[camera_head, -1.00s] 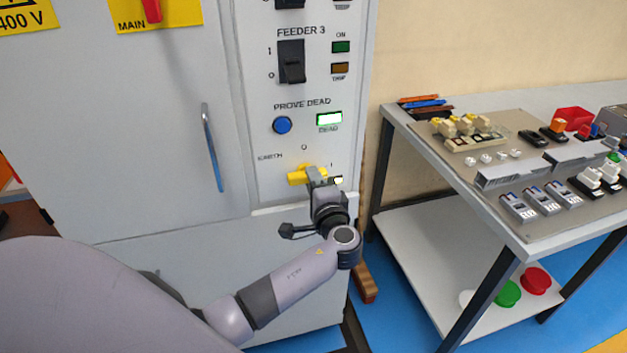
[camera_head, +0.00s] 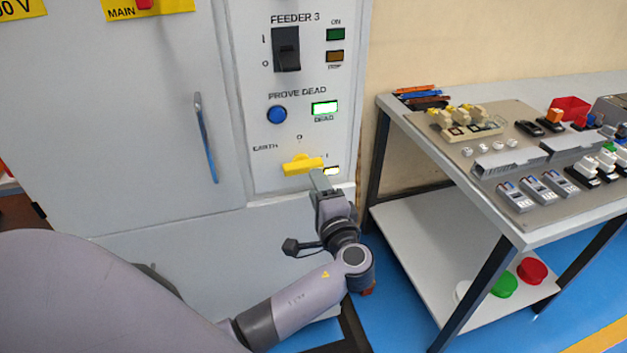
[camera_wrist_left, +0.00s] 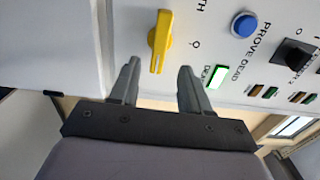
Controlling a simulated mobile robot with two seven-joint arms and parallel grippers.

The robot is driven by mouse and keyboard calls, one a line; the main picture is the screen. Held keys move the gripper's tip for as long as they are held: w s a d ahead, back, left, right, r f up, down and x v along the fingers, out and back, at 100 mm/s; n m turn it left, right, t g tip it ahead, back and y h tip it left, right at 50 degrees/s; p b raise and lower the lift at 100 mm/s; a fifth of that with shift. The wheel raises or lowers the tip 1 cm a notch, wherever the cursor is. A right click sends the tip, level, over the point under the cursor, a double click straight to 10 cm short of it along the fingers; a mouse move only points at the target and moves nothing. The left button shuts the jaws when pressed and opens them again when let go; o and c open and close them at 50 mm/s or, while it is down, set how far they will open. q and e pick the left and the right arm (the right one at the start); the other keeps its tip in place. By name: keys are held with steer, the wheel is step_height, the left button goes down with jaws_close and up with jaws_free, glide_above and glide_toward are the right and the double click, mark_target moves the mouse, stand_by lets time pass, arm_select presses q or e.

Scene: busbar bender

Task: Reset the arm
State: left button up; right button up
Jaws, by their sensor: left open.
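My left gripper (camera_head: 322,183) is open and empty, just below and to the right of the yellow EARTH handle (camera_head: 303,164) on the cabinet front. My right gripper is in neither view.
The cabinet panel (camera_head: 262,190) also carries a blue PROVE DEAD button (camera_head: 277,114), a lit green DEAD lamp (camera_head: 325,108) and a black FEEDER 3 switch (camera_head: 286,50). A table (camera_head: 520,238) with parts stands to the right. A blue door handle (camera_head: 206,138) is at left.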

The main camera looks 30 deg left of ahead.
arm_select(q)
steer(key=shift+s+d, duration=0.15)
steer(key=shift+d, duration=0.05)
stand_by(0.4)
steer(key=s+d+f+g+h, duration=0.1)
steer(key=s+d+f+h, duration=0.1)
steer(key=s+f+h, duration=0.5)
steer(key=s+d+f+g+h, duration=0.1)
steer(key=s+d+f+h, duration=0.15)
steer(key=f, duration=0.85)
steer(key=s+d+n+h, duration=0.1)
steer(key=s+n+h, duration=0.2)
steer(key=s, duration=0.3)
steer(key=s+d+f+n+t+h, duration=0.1)
steer(key=s+d+n+h, duration=0.1)
steer(key=s, duration=0.4)
steer(key=shift+s+d+f+n+h, duration=0.15)
steer(key=shift+s+d+n+h, duration=0.2)
steer(key=shift+h, duration=0.4)
